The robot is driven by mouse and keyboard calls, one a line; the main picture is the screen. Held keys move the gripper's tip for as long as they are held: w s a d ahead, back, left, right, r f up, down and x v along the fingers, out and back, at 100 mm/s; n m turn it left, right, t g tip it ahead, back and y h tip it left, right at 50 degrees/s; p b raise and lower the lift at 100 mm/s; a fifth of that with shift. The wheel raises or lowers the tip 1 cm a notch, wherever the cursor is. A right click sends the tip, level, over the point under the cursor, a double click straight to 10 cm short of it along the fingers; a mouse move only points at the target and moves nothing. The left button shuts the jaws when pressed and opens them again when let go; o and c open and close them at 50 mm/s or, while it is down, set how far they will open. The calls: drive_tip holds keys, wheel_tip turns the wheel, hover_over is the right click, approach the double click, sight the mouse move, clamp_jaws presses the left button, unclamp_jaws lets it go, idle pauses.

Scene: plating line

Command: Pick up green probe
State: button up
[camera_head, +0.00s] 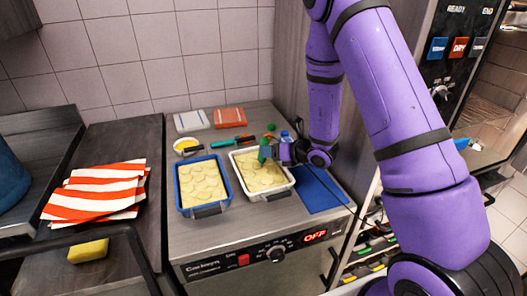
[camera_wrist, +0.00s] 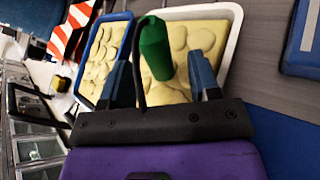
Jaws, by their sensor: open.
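The green probe (camera_head: 263,153) stands at the white-rimmed tray (camera_head: 236,176) of pale sliced food. In the wrist view the green probe (camera_wrist: 154,48) is a thick green handle with a dark curved strip beside it. My gripper (camera_head: 268,155) is over the white tray's right side. In the wrist view my gripper (camera_wrist: 162,75) is open, with one blue finger on each side of the probe's lower part. I cannot tell whether either finger touches it. The probe's lower end is hard to see against the food.
A blue tray (camera_head: 178,195) of similar food stands left of the white one. A blue mat (camera_head: 322,194) lies to the right. Behind are a small bowl (camera_head: 187,146), a teal-and-orange tool (camera_head: 227,142) and folded cloths (camera_head: 229,117). A striped cloth (camera_head: 97,190) and yellow sponge (camera_head: 89,251) lie left.

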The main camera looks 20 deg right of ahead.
drive_tip(key=x, duration=0.5)
drive_tip(key=shift+a, duration=0.1)
clamp_jaws()
wheel_tip(320, 180, up, 17)
idle(2.5)
idle(0.4)
